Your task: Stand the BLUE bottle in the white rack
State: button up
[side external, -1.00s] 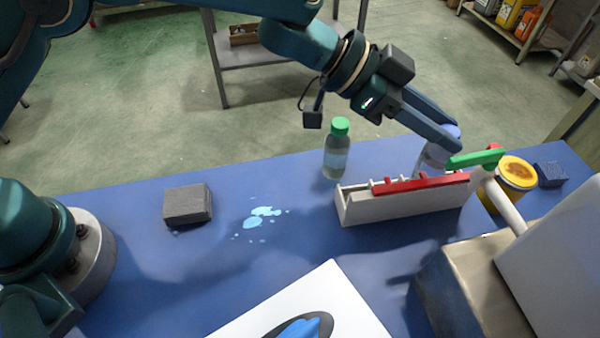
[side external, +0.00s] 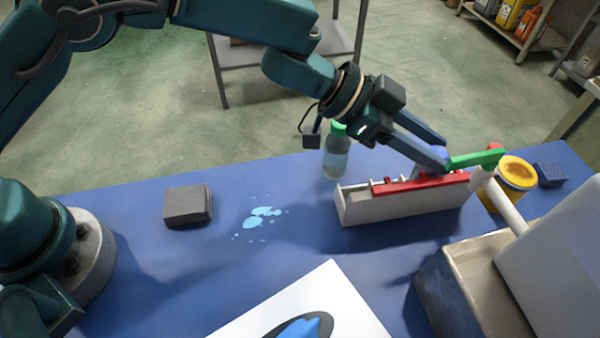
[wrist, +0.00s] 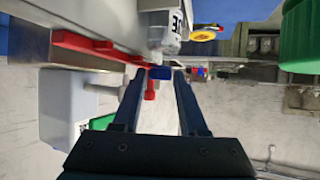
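The blue-capped bottle (side external: 437,154) is at the right end of the white rack (side external: 400,207). My gripper (side external: 440,157) is at its cap in the side view and appears shut on it. In the wrist view its pale body with a dark-lettered label (wrist: 170,30) lies just beyond the fingertips, the blue cap (wrist: 160,73) between them. The rack's red bar (side external: 420,183) and my fingers hide most of the body in the side view. I cannot tell whether its base is inside the rack or behind it.
A green lever (side external: 476,159) is close right of my fingertips.

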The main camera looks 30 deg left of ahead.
jog(key=shift+o, duration=1)
jog(key=shift+v, duration=2.55)
